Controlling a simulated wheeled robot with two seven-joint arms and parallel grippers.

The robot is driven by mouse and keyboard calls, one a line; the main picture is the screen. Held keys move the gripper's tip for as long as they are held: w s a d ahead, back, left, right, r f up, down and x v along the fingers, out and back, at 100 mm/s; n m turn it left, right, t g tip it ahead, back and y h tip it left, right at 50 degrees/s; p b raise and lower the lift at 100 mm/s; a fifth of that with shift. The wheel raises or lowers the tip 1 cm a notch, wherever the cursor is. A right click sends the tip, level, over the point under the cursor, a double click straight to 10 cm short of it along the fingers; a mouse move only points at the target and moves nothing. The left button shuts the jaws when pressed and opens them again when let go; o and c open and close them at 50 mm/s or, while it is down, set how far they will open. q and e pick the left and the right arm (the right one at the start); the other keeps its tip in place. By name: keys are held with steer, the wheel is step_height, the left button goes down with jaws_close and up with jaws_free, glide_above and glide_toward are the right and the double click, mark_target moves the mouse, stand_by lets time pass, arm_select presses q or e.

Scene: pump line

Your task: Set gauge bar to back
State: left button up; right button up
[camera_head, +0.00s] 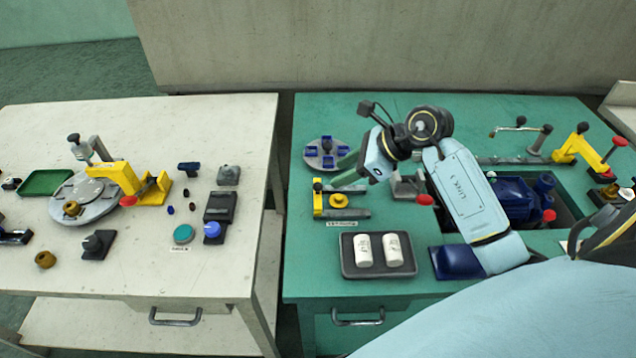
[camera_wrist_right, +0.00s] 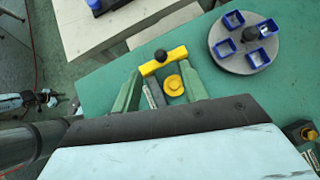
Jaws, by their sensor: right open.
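A yellow bar with a black knob (camera_head: 318,199), which I take to be the gauge bar, sits at the left end of a small grey-railed fixture on the green table. A round yellow knob (camera_head: 339,201) sits beside it. In the right wrist view the yellow bar (camera_wrist_right: 177,54) lies across, just beyond my fingertips, with the yellow knob (camera_wrist_right: 174,85) between the fingers. My right gripper (camera_head: 338,176) is open and empty, above the back part of this fixture. Its two green fingers also show in the right wrist view (camera_wrist_right: 162,82). The label by the fixture is too small to read. My left gripper is not in view.
A round plate with blue bins (camera_head: 326,153) stands behind the fixture. A dark tray (camera_head: 378,273) with two white cylinders is in front. A red knob (camera_head: 424,199) and a blue pump (camera_head: 515,198) are to the right. A gap separates the pale table (camera_head: 235,290) at left.

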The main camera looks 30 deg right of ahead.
mark_target(319, 184)
steer(key=x, duration=0.6)
steer(key=shift+w+a+f+b, duration=0.15)
steer(key=shift+f+b, duration=0.05)
steer(key=shift+b, duration=0.1)
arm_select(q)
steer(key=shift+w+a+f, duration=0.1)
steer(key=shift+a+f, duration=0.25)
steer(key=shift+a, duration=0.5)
arm_select(e)
steer(key=shift+x, duration=0.75)
jaws_close()
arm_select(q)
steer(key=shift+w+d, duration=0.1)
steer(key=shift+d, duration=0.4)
